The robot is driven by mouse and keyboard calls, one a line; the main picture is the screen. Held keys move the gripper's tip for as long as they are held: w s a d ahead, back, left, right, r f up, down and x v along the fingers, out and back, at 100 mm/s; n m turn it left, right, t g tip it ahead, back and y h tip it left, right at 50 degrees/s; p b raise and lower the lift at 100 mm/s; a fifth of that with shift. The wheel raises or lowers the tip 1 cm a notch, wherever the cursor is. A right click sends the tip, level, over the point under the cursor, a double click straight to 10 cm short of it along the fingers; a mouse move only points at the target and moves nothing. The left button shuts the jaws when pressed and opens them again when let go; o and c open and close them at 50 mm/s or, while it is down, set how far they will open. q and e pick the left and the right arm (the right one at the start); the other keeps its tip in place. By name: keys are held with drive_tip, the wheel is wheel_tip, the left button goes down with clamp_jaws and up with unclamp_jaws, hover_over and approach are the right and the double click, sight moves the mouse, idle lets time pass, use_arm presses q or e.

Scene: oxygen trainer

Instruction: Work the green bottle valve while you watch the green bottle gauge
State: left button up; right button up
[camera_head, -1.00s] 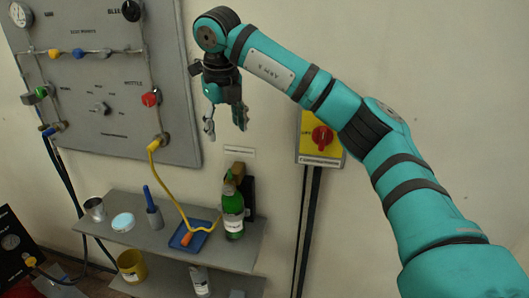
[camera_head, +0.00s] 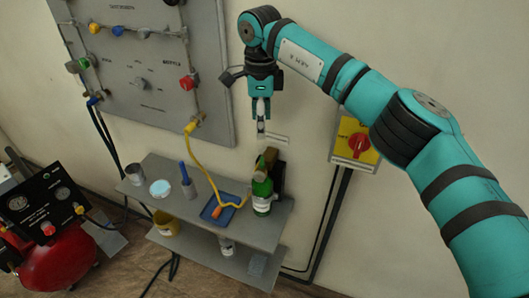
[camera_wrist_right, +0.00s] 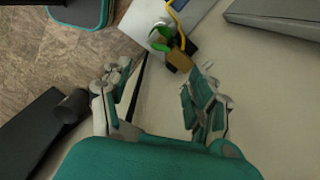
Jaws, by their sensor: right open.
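The green bottle (camera_head: 262,196) stands upright at the right end of the upper shelf. Its brass-coloured valve (camera_head: 260,166) sits on top; the valve also shows in the right wrist view (camera_wrist_right: 182,56), beside the green bottle (camera_wrist_right: 160,38). I cannot make out the bottle's gauge in either view. My right gripper (camera_head: 261,122) hangs above the bottle, fingers pointing down, apart from the valve. In the right wrist view the right gripper (camera_wrist_right: 162,85) is open and empty, with the valve beyond its fingertips. My left gripper is not in view.
A blue-handled tool (camera_head: 186,182), a white disc (camera_head: 160,188) and a metal cup (camera_head: 135,174) share the shelf. A red-knobbed switch box (camera_head: 346,150) is on the wall to the right.

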sight(262, 161)
wheel_tip(262, 161, down, 11)
drive_tip(key=p, duration=0.3)
drive_tip(key=shift+w+f+p, duration=0.1)
drive_tip(key=shift+f+p, duration=0.2)
drive_tip(key=shift+f, duration=0.2)
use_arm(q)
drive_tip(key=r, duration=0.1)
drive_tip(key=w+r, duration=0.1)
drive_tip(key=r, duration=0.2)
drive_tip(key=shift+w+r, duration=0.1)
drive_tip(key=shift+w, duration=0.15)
use_arm(e)
drive_tip(key=shift+f, duration=0.1)
